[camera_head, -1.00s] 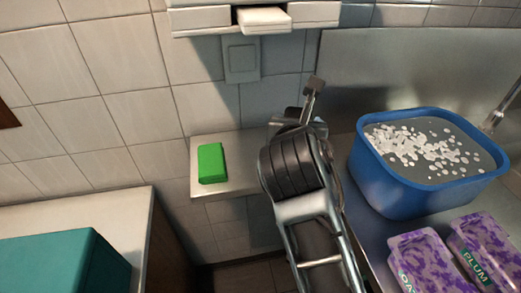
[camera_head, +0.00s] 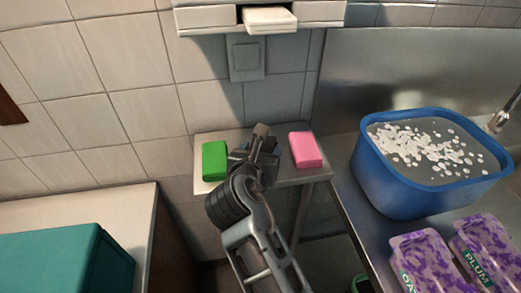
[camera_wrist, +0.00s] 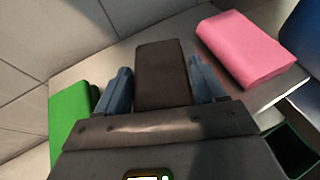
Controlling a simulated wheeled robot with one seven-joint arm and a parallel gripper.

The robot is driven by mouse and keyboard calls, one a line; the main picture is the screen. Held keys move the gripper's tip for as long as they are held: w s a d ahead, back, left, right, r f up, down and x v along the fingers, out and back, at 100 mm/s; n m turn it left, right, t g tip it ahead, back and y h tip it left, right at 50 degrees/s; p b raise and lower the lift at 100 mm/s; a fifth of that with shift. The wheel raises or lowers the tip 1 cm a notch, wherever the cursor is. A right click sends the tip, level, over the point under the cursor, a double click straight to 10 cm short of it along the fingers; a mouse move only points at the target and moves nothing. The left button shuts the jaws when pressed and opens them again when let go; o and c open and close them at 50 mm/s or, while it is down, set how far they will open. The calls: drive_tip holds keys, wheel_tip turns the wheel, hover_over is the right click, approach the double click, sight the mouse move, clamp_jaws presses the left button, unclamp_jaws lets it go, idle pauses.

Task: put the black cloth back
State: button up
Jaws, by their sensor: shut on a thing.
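The black cloth (camera_wrist: 163,72), a dark folded block, sits between the two fingers of my gripper (camera_wrist: 162,85) in the wrist view. My gripper is shut on it. In the head view my gripper (camera_head: 256,150) is over the small shelf (camera_head: 232,138), between a green cloth (camera_head: 214,160) on the left and a pink cloth (camera_head: 305,149) on the right. The black cloth is mostly hidden by my gripper there. I cannot tell whether it touches the shelf.
A blue tub (camera_head: 395,185) of water with white bits stands on the steel counter at right, with purple packets (camera_head: 425,262) in front. A teal box (camera_head: 60,262) sits on the left counter. A dark green-rimmed bin (camera_head: 361,285) is below the shelf. A white dispenser (camera_head: 268,19) hangs above.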

drive_tip(key=shift+f, duration=0.1)
drive_tip(key=o, duration=1.1)
drive_tip(key=v, duration=1.2)
